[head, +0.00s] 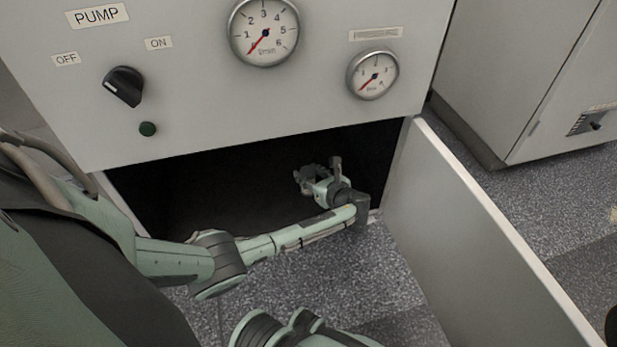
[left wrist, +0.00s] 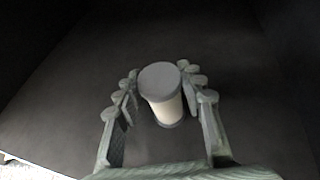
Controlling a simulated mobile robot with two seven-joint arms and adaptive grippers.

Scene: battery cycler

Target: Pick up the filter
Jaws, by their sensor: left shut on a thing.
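The filter (left wrist: 163,98) is a pale cylinder with grey end caps. It stands between the two fingers of my left gripper (left wrist: 160,92) in the left wrist view, inside the dark cabinet. The fingers are closed in on both sides of it. In the head view my left arm reaches into the open compartment under the pump panel, and the left gripper (head: 308,178) shows there small and dark. The filter cannot be made out in the head view. My right gripper is not in view.
The pump cabinet's front panel (head: 200,100) hangs above the opening, with a knob (head: 124,86) and two gauges. The open door (head: 480,250) stands to the right of the opening. Another grey cabinet (head: 520,75) stands at the back right. Speckled floor lies in front.

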